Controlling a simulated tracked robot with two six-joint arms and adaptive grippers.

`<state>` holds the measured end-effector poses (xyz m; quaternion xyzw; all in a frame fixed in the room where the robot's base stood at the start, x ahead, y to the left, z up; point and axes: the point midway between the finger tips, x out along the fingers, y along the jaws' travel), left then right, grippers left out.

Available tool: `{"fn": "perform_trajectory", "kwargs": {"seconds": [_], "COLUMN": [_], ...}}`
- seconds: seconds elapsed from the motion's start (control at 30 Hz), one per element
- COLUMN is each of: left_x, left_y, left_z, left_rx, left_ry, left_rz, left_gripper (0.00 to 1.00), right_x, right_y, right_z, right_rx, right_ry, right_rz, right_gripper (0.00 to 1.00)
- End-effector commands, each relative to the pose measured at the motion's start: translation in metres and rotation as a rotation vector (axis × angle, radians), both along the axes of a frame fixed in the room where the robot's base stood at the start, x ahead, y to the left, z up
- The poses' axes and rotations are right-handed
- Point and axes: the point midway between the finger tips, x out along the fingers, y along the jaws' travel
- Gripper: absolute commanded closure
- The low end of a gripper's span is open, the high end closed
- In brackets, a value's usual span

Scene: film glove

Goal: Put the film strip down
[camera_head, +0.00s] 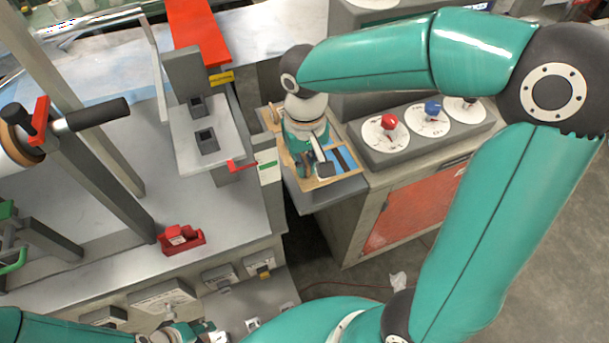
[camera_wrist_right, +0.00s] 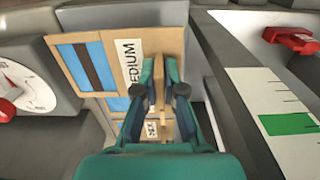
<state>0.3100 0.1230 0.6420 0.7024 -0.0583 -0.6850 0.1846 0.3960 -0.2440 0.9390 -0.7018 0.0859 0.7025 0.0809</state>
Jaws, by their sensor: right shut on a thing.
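My right gripper (camera_head: 317,172) reaches down over a shallow wooden tray (camera_head: 312,184) on a grey ledge. In the right wrist view the gripper (camera_wrist_right: 167,88) has its fingers close together above the tray (camera_wrist_right: 62,40). Whether the strip touches the tray I cannot tell. The tray holds blue and black bands (camera_wrist_right: 98,65) and a white label (camera_wrist_right: 128,62) reading "MEDIUM". My left gripper (camera_head: 190,335) is at the bottom edge of the head view, partly cut off; its jaws are unclear.
A grey panel with dials and a red knob (camera_head: 389,121) and a blue knob (camera_head: 432,108) stands right of the tray. A machine with a red lever (camera_head: 240,165) and a green-marked scale (camera_head: 268,166) stands to its left.

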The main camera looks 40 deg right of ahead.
Motion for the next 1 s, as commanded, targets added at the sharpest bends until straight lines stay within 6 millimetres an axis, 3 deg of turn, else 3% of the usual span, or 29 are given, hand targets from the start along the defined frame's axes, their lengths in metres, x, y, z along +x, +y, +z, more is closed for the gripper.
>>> {"fn": "perform_trajectory", "kwargs": {"seconds": [0.33, 0.73, 0.77, 0.9, 1.0], "left_x": [0.000, 0.000, 0.000, 0.000, 0.000], "left_y": [0.000, 0.000, 0.000, 0.000, 0.000], "left_z": [-0.003, -0.005, -0.005, -0.004, -0.004], "left_rx": [0.000, 0.000, 0.000, 0.000, 0.000], "left_ry": [0.000, 0.000, 0.000, 0.000, 0.000], "left_rz": [0.000, 0.000, 0.000, 0.000, 0.000], "left_gripper": [0.60, 0.60, 0.60, 0.60, 0.60], "right_x": [0.000, 0.000, 0.000, 0.000, 0.000], "right_y": [0.000, 0.001, 0.001, 0.001, 0.001], "right_z": [-0.040, -0.047, -0.047, -0.046, -0.046], "right_rx": [0.000, 0.000, 0.000, 0.000, 0.000], "right_ry": [0.003, 0.000, 0.000, 0.000, 0.000], "right_rz": [0.001, 0.002, 0.002, 0.002, 0.002], "right_gripper": [1.00, 1.00, 0.90, 0.67, 0.67]}}
